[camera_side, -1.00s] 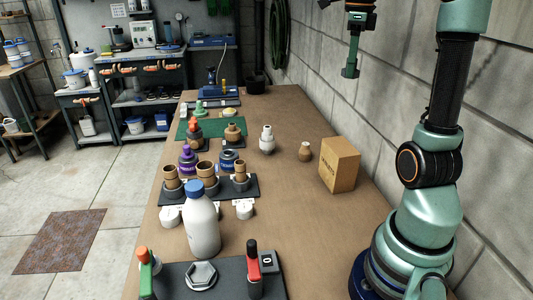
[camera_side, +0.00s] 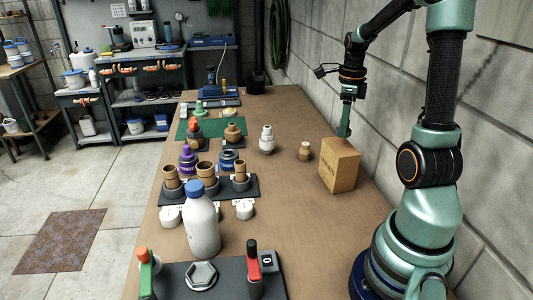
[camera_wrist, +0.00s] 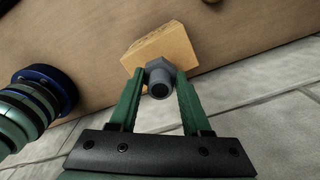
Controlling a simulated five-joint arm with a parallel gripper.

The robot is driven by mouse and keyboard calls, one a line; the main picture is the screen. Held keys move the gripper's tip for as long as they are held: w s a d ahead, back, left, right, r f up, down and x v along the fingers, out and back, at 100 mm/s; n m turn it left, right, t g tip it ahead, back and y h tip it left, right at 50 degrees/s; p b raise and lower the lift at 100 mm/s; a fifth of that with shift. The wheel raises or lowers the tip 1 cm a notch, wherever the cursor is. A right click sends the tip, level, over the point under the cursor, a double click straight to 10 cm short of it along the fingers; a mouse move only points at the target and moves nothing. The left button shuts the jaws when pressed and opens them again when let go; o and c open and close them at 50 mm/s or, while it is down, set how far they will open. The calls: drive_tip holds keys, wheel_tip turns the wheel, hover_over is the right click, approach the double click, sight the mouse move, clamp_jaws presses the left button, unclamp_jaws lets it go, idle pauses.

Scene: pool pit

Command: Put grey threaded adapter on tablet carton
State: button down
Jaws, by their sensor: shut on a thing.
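The tablet carton (camera_side: 340,172) is a tan box standing upright on the right side of the bench. My gripper (camera_side: 345,132) points down just above and behind the carton's top edge in the side view. In the wrist view my gripper (camera_wrist: 158,100) is shut on the grey threaded adapter (camera_wrist: 160,72), a hex-shaped fitting with a dark round opening. There the carton (camera_wrist: 165,42) lies just beyond the adapter and is partly covered by it. I cannot tell whether the adapter touches the carton. The adapter cannot be made out in the side view.
A small tan fitting (camera_side: 305,151) stands left of the carton, with a white fitting (camera_side: 266,140) further left. A white bottle with a blue cap (camera_side: 202,225) and a rack of brown fittings (camera_side: 206,172) stand nearer. The block wall rises close on the right.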

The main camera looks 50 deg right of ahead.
drive_tip(key=shift+f, duration=1.7)
drive_tip(key=shift+f, duration=0.15)
drive_tip(key=shift+c, duration=1.8)
unclamp_jaws()
